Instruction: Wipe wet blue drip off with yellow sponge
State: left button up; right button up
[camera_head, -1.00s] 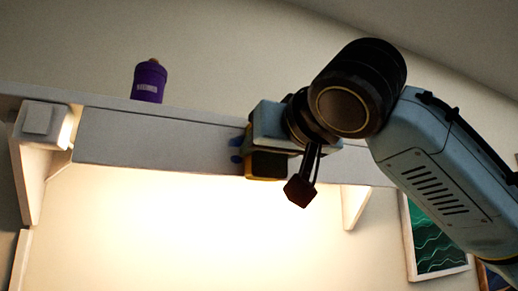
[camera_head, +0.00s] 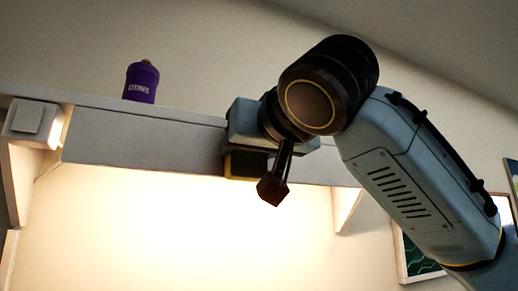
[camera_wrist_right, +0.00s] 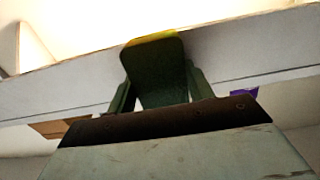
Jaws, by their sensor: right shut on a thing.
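My right gripper (camera_head: 246,152) is shut on the yellow sponge (camera_head: 245,164), at the front face of the shelf. The sponge has a dark side and a yellow edge. In the right wrist view the sponge (camera_wrist_right: 155,72) stands between the two fingers (camera_wrist_right: 162,92), its dark green side towards the camera and its yellow edge at the shelf face. Whether it presses on the face is hard to tell. I cannot make out the blue drip now; the gripper and sponge cover the spot where blue showed earlier. My left gripper is not in view.
The pale shelf (camera_head: 140,141) runs across, with a bright light below it. A purple bottle (camera_head: 141,82) stands on top, left of the gripper.

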aim_at(221, 138)
jog(key=shift+s+a+r+p, duration=0.25)
jog(key=shift+a+r+p, duration=0.25)
jog(key=shift+a+r, duration=0.3)
jog(key=shift+s+a+r+p, duration=0.25)
jog(key=shift+a+r+p, duration=0.3)
jog(key=shift+a, duration=0.35)
jog(key=shift+w+d+f+b, duration=0.2)
jog(key=shift+d+b, duration=0.2)
jog(key=shift+d, duration=0.15)
jog(key=w+d+b, duration=0.1)
jog(key=w+d, duration=0.1)
jog(key=d, duration=0.3)
jog(key=shift+d, duration=0.35)
jog(key=shift+s+r, duration=0.1)
jog(key=shift+s+a, duration=0.35)
jog(key=shift+a, duration=0.8)
jog(key=shift+s+a, duration=0.4)
jog(key=shift+a, duration=0.75)
jog(key=shift+s+a, duration=0.35)
jog(key=shift+a, duration=0.8)
